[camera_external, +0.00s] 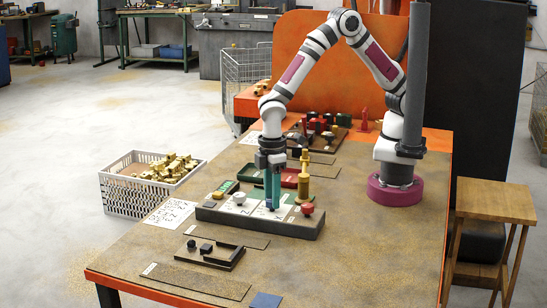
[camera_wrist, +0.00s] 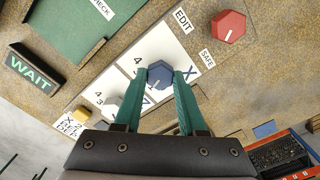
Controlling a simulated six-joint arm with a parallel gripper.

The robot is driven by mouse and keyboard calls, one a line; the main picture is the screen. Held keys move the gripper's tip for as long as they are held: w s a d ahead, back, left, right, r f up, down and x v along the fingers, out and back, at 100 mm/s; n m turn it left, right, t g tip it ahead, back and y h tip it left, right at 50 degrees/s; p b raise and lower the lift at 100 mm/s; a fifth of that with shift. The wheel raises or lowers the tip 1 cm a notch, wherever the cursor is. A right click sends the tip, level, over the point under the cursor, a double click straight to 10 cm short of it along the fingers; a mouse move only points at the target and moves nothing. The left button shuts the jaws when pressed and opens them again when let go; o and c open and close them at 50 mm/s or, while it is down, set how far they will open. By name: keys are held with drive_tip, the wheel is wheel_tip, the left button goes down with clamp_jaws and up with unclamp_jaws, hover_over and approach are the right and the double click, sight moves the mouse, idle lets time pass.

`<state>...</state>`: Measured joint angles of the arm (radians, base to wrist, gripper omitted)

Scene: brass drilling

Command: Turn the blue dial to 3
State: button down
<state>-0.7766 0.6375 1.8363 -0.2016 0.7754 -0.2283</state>
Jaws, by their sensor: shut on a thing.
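The blue dial (camera_wrist: 160,75) sits on a white numbered plate in the wrist view, with a 4 to its upper left and an X to its right. My gripper (camera_wrist: 159,82) has its two green fingers on either side of the dial, shut on it. In the external view my gripper (camera_external: 272,205) points straight down onto the panel (camera_external: 225,215), and its fingers hide most of the dial. The fingers and dial cover part of the plate's numbers, so I cannot tell the dial's setting.
A red knob (camera_wrist: 228,26) stands near the EDIT and SAFE labels. A white dial (camera_wrist: 108,103) is left of the blue one, with a yellow knob (camera_wrist: 77,120) and a WAIT sign (camera_wrist: 33,68) beyond. A brass post (camera_external: 304,180) rises close behind the panel. The table front holds a small tray (camera_external: 210,256).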

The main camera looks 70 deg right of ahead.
drive_tip(key=m, duration=0.4)
drive_tip(key=shift+m, duration=0.3)
drive_tip(key=m, duration=0.4)
drive_tip(key=shift+m, duration=0.3)
drive_tip(key=shift+c, duration=2.4)
unclamp_jaws()
wheel_tip(320, 180, up, 16)
